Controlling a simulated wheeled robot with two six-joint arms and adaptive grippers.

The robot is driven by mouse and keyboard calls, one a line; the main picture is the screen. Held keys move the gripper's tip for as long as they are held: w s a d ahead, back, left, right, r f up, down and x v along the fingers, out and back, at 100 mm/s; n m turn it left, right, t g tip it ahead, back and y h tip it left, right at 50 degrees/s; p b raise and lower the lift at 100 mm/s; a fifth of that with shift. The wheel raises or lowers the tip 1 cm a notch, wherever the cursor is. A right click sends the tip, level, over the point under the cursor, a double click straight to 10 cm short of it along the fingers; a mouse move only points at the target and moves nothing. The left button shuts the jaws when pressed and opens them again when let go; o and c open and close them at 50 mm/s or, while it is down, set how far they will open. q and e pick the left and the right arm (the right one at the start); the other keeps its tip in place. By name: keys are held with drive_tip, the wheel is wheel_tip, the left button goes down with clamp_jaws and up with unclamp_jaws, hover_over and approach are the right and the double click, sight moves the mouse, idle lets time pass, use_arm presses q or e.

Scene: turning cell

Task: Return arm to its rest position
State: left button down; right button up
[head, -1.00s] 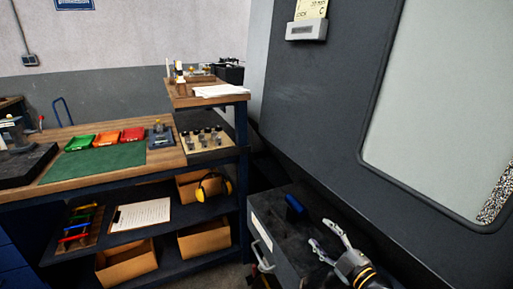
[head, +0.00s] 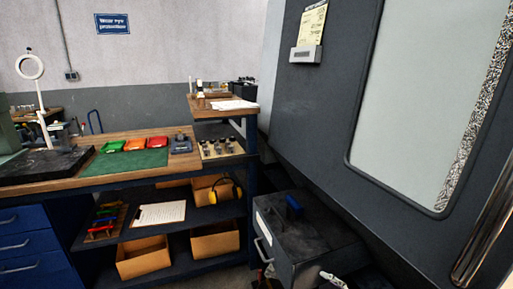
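Only a pale fingertip part of my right gripper (head: 333,281) shows at the bottom edge of the head view, right of centre. It is in front of the dark cabinet (head: 305,238) beside the machine. The rest of that gripper and its arm are cut off, so its opening cannot be judged. My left gripper and arm are not in view.
The machine's dark front with a large window (head: 420,100) fills the right. A blue object (head: 293,206) lies on the cabinet. The workbench (head: 130,180) at left holds a green mat (head: 125,162) and coloured trays.

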drive_tip(key=s+a+f+m+g+h, duration=0.1)
drive_tip(key=s+f+m+g+h, duration=0.25)
drive_tip(key=s+f, duration=0.4)
drive_tip(key=s+d+f+m+g+h, duration=0.2)
drive_tip(key=s+d+m+g+h, duration=0.4)
drive_tip(key=s+m, duration=0.45)
drive_tip(key=s+d+f+g+p, duration=0.1)
drive_tip(key=s+d+f+p, duration=0.15)
drive_tip(key=f, duration=0.95)
drive_tip(key=s+d+f+p, duration=0.2)
drive_tip(key=f+p, duration=0.1)
drive_tip(key=f, duration=0.9)
use_arm(q)
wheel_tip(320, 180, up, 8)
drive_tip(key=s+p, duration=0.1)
drive_tip(key=p, duration=0.2)
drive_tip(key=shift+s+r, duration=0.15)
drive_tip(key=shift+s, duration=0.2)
use_arm(e)
drive_tip(key=s+f, duration=0.5)
drive_tip(key=s, duration=0.3)
drive_tip(key=s+d+f+g, duration=0.1)
drive_tip(key=s+f, duration=0.4)
drive_tip(key=s, duration=0.4)
drive_tip(key=shift+s+f+y, duration=0.2)
drive_tip(key=shift+f+y, duration=0.15)
drive_tip(key=shift+y, duration=0.1)
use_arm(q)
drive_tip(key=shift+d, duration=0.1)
